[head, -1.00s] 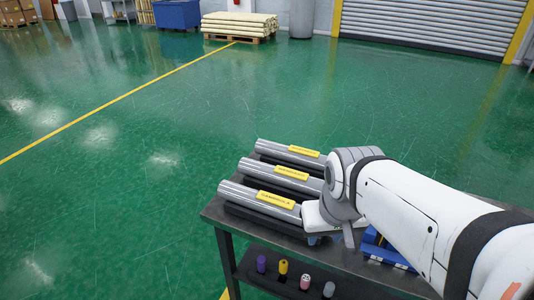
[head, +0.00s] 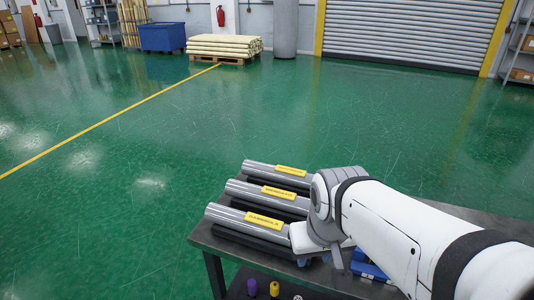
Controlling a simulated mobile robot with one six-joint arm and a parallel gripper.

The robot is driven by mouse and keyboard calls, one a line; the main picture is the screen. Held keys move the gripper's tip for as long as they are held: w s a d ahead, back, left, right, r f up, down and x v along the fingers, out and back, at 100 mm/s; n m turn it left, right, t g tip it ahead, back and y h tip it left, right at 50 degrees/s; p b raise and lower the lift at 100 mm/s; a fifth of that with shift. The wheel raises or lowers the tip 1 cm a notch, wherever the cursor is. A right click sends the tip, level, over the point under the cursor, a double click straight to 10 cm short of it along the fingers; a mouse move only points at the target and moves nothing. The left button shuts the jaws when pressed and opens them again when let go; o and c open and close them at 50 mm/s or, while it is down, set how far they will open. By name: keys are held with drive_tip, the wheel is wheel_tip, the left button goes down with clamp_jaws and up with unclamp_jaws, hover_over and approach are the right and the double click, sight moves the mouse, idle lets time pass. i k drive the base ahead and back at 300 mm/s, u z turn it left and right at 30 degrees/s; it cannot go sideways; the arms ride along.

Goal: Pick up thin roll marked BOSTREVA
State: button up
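Three thin grey rolls with yellow labels lie side by side in dark cradles on a dark table (head: 345,290). They are the near roll (head: 231,216), the middle roll (head: 240,188) and the far roll (head: 258,168). The label print is too small for me to tell which one is marked BOSTREVA. My arm reaches in from the right and covers the right ends of the rolls. My gripper's white body (head: 305,238) is by the right end of the near roll; its fingers are hidden or too unclear to judge.
A blue object (head: 366,266) lies on the table under my arm. Small purple (head: 252,287) and yellow (head: 274,288) items stand on a lower shelf. A pallet of cream rolls (head: 224,45) and a blue bin (head: 162,37) stand far back. The green floor between is clear.

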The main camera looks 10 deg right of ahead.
sight(294, 178)
drive_tip(key=z, duration=2.4)
drive_tip(key=k, duration=0.8)
drive_tip(key=u, duration=1.7)
drive_tip(key=i, duration=1)
drive_tip(key=u, duration=0.05)
